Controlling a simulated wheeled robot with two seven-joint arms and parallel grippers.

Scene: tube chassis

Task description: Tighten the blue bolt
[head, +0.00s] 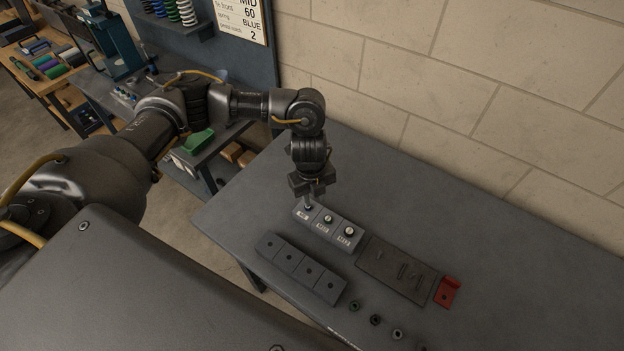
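The blue bolt (308,207) sits at the left end of a light grey block strip (326,235) on the grey table. Only a small dark blue part of it shows. My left gripper (309,196) points straight down right over it. The fingertips are at or just above the bolt head; I cannot tell whether they touch it or grip it. A thin pale piece shows between the fingers and the bolt, too small to make out. My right gripper is not in view.
Two more bolts, greenish (328,219) and pale-topped (349,231), stand on the same strip. A dark block with holes (300,270) lies in front. A dark flat plate (385,262), a red bracket (447,291) and several small rings (376,320) lie to the right. The table's back right is clear.

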